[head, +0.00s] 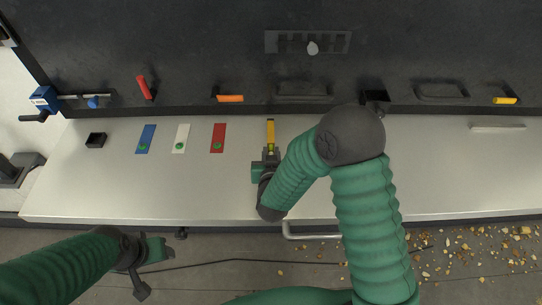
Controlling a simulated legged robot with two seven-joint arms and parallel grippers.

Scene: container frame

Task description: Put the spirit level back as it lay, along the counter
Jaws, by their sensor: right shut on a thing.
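The yellow spirit level (270,133) is at the middle of the pale counter (90,185). Its visible part points from my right gripper toward the back wall, across the counter rather than along it. My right gripper (268,154) is shut on its near end, which the jaws hide. I cannot tell whether the level touches the counter or is just above it. My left gripper (153,250) is low at the left, in front of the counter and away from the level; its jaws are too unclear to read.
Blue (147,134), white (182,132) and red (219,132) strips with green spots lie left of the level. A small black box (96,140) is farther left. A grey bar (497,127) lies at the back right. The counter's right half looks mostly clear around my arm.

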